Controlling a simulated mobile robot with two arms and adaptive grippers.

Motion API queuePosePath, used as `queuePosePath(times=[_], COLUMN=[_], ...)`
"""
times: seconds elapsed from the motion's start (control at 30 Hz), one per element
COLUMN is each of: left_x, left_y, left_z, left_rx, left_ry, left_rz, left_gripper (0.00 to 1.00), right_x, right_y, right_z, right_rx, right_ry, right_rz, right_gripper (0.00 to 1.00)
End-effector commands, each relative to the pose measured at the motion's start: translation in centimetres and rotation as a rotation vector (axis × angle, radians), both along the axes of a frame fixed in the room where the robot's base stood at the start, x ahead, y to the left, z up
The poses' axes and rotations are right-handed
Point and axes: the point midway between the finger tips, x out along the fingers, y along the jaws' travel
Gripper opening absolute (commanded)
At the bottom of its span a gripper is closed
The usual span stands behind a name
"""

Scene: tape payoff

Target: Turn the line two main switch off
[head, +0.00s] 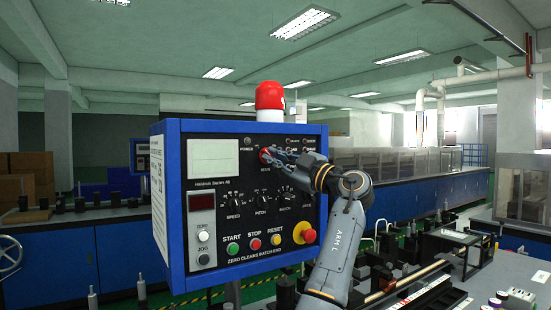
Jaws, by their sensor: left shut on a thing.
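My left gripper (273,157) reaches in from the right and is shut on the red switch. The fingers hide part of the switch, so its knob angle cannot be told. My right gripper is not in view.
Below are black knobs (261,200), the green start (233,249), red stop (255,244) and yellow reset (275,240) buttons, and a red emergency stop (304,233) close to my left forearm. A smaller blue box (140,155) stands behind at left. Machinery (420,300) fills the lower right.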

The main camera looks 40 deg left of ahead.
Motion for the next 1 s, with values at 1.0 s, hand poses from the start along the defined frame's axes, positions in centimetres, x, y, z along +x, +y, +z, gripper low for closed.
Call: queuePosePath(times=[1.0], left_x=[0.2], left_y=[-8.8], left_z=[-2.5], left_rx=[-0.001], left_ry=[0.001], left_rz=[-0.003], left_gripper=[0.34], right_x=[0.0], right_y=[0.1], right_z=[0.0], right_rx=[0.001], right_ry=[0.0], right_rz=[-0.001], right_gripper=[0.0])
